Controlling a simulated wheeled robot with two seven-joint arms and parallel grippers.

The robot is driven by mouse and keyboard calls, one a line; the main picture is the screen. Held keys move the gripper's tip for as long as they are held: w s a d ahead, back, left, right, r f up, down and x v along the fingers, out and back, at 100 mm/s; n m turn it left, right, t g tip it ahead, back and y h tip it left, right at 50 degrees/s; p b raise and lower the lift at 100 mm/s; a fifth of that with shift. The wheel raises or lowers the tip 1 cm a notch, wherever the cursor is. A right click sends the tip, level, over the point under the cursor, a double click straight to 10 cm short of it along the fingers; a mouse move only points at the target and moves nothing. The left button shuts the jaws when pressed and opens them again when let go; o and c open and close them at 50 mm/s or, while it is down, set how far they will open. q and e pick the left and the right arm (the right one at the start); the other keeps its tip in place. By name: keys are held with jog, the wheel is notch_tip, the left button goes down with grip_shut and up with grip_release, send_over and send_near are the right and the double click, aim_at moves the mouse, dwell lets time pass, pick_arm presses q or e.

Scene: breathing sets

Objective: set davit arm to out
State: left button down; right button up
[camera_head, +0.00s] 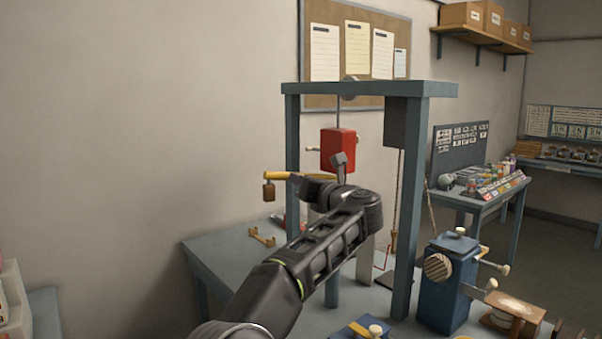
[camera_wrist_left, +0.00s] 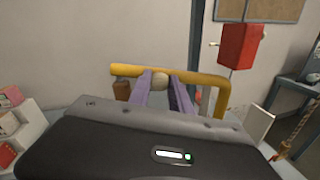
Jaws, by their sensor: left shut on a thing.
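The davit arm is a yellow bar (camera_head: 302,177) pointing left under the blue-grey frame, with a small brown block (camera_head: 269,191) hanging at its left end. In the left wrist view the yellow bar (camera_wrist_left: 205,77) runs across and bends down at its right end; the brown block (camera_wrist_left: 121,90) hangs at its left. My left gripper (camera_wrist_left: 162,86) has its purple fingers on either side of a pale round knob (camera_wrist_left: 161,80) on the bar and is shut on it. In the head view my own wrist hides the fingers and part of the davit. My right gripper is not in view.
A red box (camera_head: 338,150) hangs from the frame (camera_head: 370,89) just behind the davit. A dark block and a rope hang near the frame's right post (camera_head: 411,210). A blue machine with knobs (camera_head: 449,285) stands on the bench at right. Open space lies left of the davit.

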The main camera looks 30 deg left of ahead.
pick_arm(q)
jog(key=shift+d+g, duration=0.2)
jog(key=shift+g, duration=0.1)
jog(key=c, duration=1.2)
grip_release()
jog(key=shift+s+d, duration=0.1)
jog(key=b+v, duration=0.3)
jog(key=v, duration=0.4)
jog(key=shift+s+d+f, duration=0.1)
jog(key=shift+d, duration=0.15)
